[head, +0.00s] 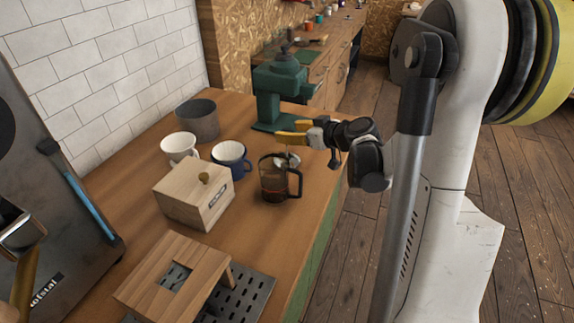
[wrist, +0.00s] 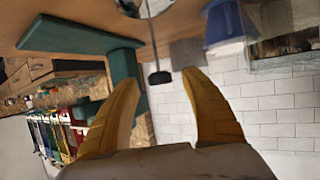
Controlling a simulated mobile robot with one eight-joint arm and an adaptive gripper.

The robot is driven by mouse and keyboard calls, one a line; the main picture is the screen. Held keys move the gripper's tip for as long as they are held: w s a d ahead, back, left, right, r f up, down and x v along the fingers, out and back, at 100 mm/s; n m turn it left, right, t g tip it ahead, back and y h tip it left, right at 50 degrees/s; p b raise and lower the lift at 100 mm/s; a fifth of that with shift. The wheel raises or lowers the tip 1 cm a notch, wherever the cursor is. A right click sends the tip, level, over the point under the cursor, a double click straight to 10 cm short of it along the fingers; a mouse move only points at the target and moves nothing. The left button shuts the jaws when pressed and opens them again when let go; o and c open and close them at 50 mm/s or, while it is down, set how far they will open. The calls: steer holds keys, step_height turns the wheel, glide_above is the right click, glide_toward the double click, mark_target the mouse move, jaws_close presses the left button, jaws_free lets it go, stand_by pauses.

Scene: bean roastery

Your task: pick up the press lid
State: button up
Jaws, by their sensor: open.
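The press lid (head: 287,160) is a shiny metal disc with a thin rod, at the far side of the press carafe (head: 272,183). In the upside-down wrist view, the lid (wrist: 155,7) is at the top edge with its rod and black knob (wrist: 160,78) hanging into the picture. My gripper (head: 290,136) is open and empty, above the lid in the head view. In the wrist view its yellow fingers (wrist: 162,95) stand either side of the knob's line, with the knob ahead and no contact visible. I cannot tell what the lid rests on.
A green grinder (head: 277,95) stands behind my gripper. A blue mug (head: 231,155), a white mug (head: 178,147), a grey canister (head: 198,120) and a wooden box (head: 193,193) stand left of the carafe. A wooden stand (head: 150,270) is in front. The counter's right edge is close.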

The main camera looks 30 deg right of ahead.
steer(key=shift+x, duration=0.8)
jaws_close()
steer(key=shift+r, duration=0.1)
